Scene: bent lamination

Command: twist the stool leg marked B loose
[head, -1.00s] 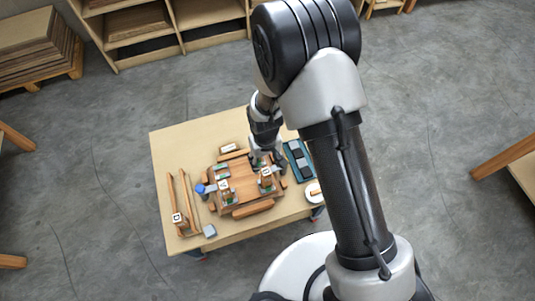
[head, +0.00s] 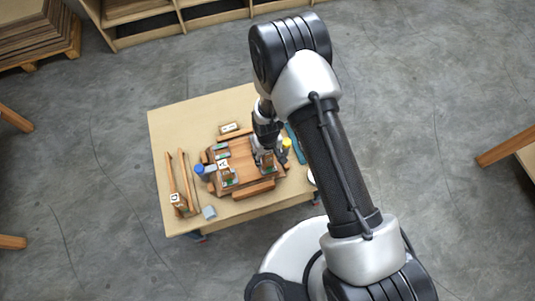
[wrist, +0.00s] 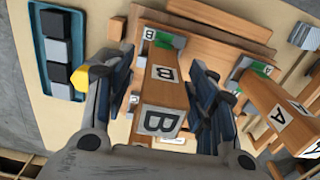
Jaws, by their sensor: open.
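The leg marked B (wrist: 164,88) stands up from the wooden stool seat (wrist: 240,42). In the wrist view it is between the two fingers of my open gripper (wrist: 160,72); I cannot tell whether either finger touches it. A green patch shows at its foot, next to a small B label. In the head view my gripper (head: 266,154) is over the right part of the seat (head: 240,157) and mostly hides this leg. The leg marked A (wrist: 280,112) stands close to the right of my right finger; it also shows in the head view (head: 225,171).
A teal tray (wrist: 37,78) with dark and grey blocks lies left of the gripper. A yellow-topped thing (wrist: 97,75) shows beside my left finger. Long wooden pieces, one labelled D (head: 175,199), a blue cylinder (head: 199,170) and a grey block (head: 209,212) lie at the table's left.

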